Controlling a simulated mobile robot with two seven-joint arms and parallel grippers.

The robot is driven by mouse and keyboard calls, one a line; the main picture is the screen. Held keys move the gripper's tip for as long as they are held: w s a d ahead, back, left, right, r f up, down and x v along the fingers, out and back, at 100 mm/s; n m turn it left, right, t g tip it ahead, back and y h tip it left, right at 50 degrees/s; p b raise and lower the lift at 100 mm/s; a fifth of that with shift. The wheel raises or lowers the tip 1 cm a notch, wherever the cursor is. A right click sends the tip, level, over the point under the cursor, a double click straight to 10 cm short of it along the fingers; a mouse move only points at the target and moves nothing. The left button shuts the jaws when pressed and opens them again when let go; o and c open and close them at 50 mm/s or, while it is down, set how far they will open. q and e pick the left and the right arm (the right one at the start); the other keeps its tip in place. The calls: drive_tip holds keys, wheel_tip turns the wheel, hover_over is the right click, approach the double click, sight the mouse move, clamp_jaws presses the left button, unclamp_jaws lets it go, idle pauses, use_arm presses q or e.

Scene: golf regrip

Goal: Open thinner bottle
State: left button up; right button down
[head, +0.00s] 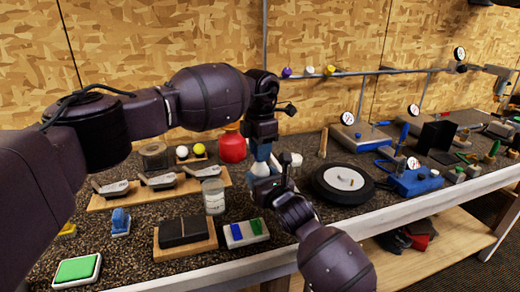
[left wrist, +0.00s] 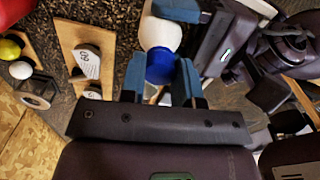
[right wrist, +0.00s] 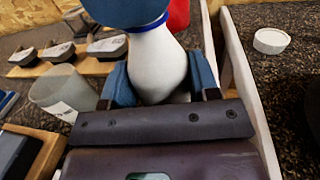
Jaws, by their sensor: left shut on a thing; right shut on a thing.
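The thinner bottle is white with a blue cap. In the head view the bottle (head: 260,169) is mostly hidden between my two grippers. My left gripper (head: 261,152) is above it, shut on the blue cap (left wrist: 160,68), which sits between its blue fingers in the left wrist view. My right gripper (head: 266,184) is below, shut on the white bottle body (right wrist: 157,65), which stands between its fingers in the right wrist view. A blue band shows at the bottle's neck, just under the left gripper's fingers. Whether the cap has turned cannot be told.
A red container (head: 232,147) stands behind the bottle. A clear jar (head: 213,197) and club heads on a wooden board (head: 110,201) are to its left. A black round turntable (head: 343,183) is to the right. A blue-green block tray (head: 246,233) lies in front.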

use_arm(q)
drive_tip(key=n, duration=0.4)
use_arm(e)
drive_tip(key=shift+d, duration=0.1)
use_arm(q)
drive_tip(key=n, duration=0.4)
drive_tip(key=shift+n, duration=0.3)
drive_tip(key=n, duration=0.6)
drive_tip(key=shift+n, duration=0.4)
drive_tip(key=n, duration=1.4)
drive_tip(key=shift+r+n, duration=0.1)
drive_tip(key=shift+n, duration=0.3)
drive_tip(key=shift+r, duration=1.1)
